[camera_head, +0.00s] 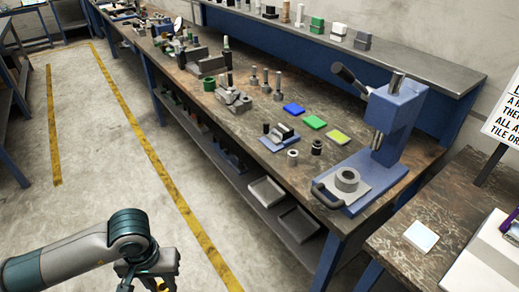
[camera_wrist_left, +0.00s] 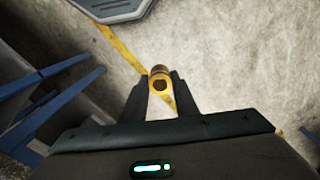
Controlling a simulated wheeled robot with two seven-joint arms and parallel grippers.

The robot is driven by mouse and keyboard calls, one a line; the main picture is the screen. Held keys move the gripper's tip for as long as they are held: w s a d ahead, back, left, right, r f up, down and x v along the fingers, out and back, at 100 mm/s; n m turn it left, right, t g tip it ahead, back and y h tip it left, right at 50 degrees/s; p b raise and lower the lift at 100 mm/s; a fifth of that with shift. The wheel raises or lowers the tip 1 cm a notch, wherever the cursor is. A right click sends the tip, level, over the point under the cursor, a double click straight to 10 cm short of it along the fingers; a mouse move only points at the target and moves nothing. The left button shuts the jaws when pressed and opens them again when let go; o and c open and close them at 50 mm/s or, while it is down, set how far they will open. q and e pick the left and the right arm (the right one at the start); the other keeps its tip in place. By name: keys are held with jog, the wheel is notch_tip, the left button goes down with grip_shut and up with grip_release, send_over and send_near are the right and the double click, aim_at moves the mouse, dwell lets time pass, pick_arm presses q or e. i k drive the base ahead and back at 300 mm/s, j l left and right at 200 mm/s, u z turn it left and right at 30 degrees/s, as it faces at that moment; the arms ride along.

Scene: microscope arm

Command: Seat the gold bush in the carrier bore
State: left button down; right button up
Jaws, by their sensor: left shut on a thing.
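My left gripper (camera_head: 150,278) hangs at the bottom left of the head view, over the floor and well away from the bench. In the left wrist view, the left gripper (camera_wrist_left: 160,98) is shut on the gold bush (camera_wrist_left: 160,78), a small ring with a dark hole, held between the fingertips. A grey carrier (camera_head: 345,188) with a round raised bore sits on the base of the blue press (camera_head: 396,118), at the bench's near right end. A black handle sticks out from the carrier. The bore's inside is too small to judge. My right gripper is in neither view.
The bench (camera_head: 300,185) holds blue, green and yellow pads, a small blue fixture (camera_head: 280,137) and two short round parts in front of the press. Grey trays (camera_head: 298,222) lie on the lower shelf. A side table (camera_head: 405,255) stands at right. Floor around the gripper is clear.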

aim_at(346, 192)
jog(key=k+l+z, duration=0.25)
jog(key=l+z, duration=0.25)
jog(key=l, duration=0.2)
jog(key=k+l+z, duration=0.2)
jog(key=l, duration=0.25)
jog(key=i+j, duration=0.05)
